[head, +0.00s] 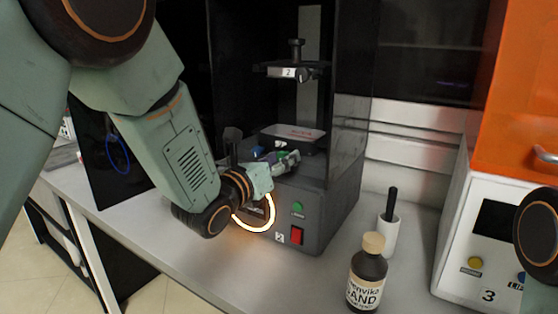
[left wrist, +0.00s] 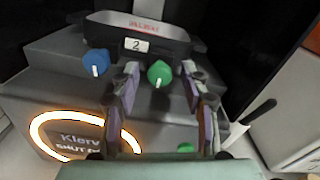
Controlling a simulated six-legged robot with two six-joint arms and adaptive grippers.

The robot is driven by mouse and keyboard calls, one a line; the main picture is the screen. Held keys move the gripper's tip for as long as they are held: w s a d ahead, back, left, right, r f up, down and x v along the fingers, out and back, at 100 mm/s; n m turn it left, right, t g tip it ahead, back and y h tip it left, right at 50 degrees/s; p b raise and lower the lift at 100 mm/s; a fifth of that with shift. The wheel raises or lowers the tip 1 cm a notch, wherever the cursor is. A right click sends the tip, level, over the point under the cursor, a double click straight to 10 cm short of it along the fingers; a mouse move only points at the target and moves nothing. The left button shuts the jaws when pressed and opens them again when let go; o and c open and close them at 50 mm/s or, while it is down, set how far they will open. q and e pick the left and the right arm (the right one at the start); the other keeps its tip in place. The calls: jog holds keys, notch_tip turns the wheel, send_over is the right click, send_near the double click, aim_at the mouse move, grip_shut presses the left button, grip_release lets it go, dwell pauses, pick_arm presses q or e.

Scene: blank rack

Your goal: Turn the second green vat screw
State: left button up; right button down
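A green screw knob (left wrist: 159,73) with a white mark stands at the front of the vat (left wrist: 172,31), right of a blue knob (left wrist: 96,62). In the left wrist view my left gripper (left wrist: 160,84) is open, one finger on each side of the green knob. I cannot tell whether either finger touches it. In the head view my left gripper (head: 284,162) reaches over the dark printer (head: 340,200), beside the vat (head: 293,134); its fingers hide the knobs' details there. My right gripper is not in view.
The printer's front has a green button (head: 297,208) and a red switch (head: 296,235). A brown bottle (head: 367,280) and a white holder with a black handle (head: 389,235) stand to its right. A build platform (head: 290,72) hangs above the vat. A white machine (head: 470,230) stands far right.

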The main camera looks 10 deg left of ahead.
pick_arm(q)
jog(key=shift+s, duration=0.1)
jog(key=v, duration=1.2)
dwell(0.4)
